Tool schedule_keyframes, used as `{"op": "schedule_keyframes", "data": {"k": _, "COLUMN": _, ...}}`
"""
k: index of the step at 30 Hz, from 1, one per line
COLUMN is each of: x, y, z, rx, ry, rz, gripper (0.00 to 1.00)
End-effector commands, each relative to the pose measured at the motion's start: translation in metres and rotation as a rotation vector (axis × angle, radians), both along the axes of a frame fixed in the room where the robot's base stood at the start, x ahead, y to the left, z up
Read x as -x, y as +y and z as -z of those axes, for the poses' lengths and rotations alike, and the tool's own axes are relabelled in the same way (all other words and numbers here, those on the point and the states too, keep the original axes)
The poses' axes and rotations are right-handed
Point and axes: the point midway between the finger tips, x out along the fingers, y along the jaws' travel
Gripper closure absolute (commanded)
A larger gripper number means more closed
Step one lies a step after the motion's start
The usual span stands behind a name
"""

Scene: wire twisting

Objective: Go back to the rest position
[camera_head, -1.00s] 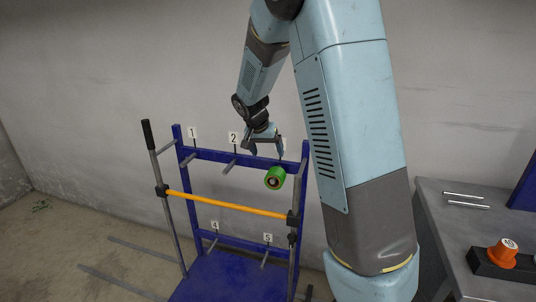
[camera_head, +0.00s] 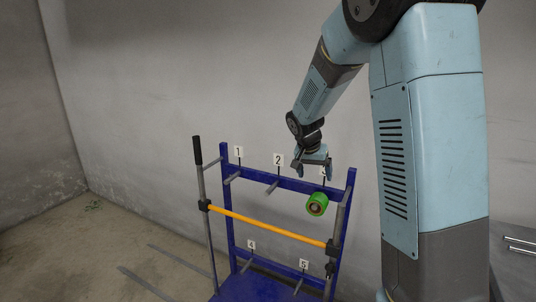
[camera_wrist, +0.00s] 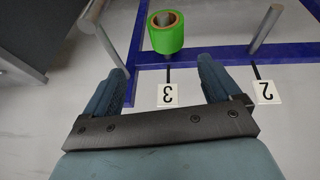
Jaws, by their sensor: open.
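My gripper (camera_head: 313,172) is open and empty, just above the top bar of the blue rack (camera_head: 225,198), near its right end. In the wrist view its two fingers (camera_wrist: 163,92) stand wide apart, with the label 3 (camera_wrist: 168,95) between them in the picture. A green roll (camera_head: 317,204) sits on a peg below the gripper at the rack's upper right. It also shows in the wrist view (camera_wrist: 166,36), beyond the fingertips and apart from them.
Bare pegs stand at label 1 (camera_head: 239,152) and label 2 (camera_head: 278,160), with lower pegs beneath. A yellow bar (camera_head: 265,228) crosses the rack's front. A plain wall (camera_head: 150,90) is behind. Metal rods (camera_head: 520,244) lie at the right edge. Floor at left is mostly clear.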

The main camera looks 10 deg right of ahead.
Motion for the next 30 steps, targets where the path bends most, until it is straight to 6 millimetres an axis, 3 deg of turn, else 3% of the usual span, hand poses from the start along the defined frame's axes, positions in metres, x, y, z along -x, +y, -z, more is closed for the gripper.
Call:
{"op": "schedule_keyframes", "data": {"k": 6, "x": 0.048, "y": -0.009, "z": -0.043, "rx": -0.059, "ry": -0.006, "rz": -0.063, "gripper": 0.09}}
{"op": "schedule_keyframes", "data": {"k": 15, "x": 0.118, "y": -0.015, "z": -0.089, "rx": -0.114, "ry": -0.027, "rz": -0.176, "gripper": 0.09}}
{"op": "schedule_keyframes", "data": {"k": 30, "x": 0.243, "y": -0.011, "z": -0.135, "rx": -0.128, "ry": -0.093, "rz": -0.391, "gripper": 0.09}}
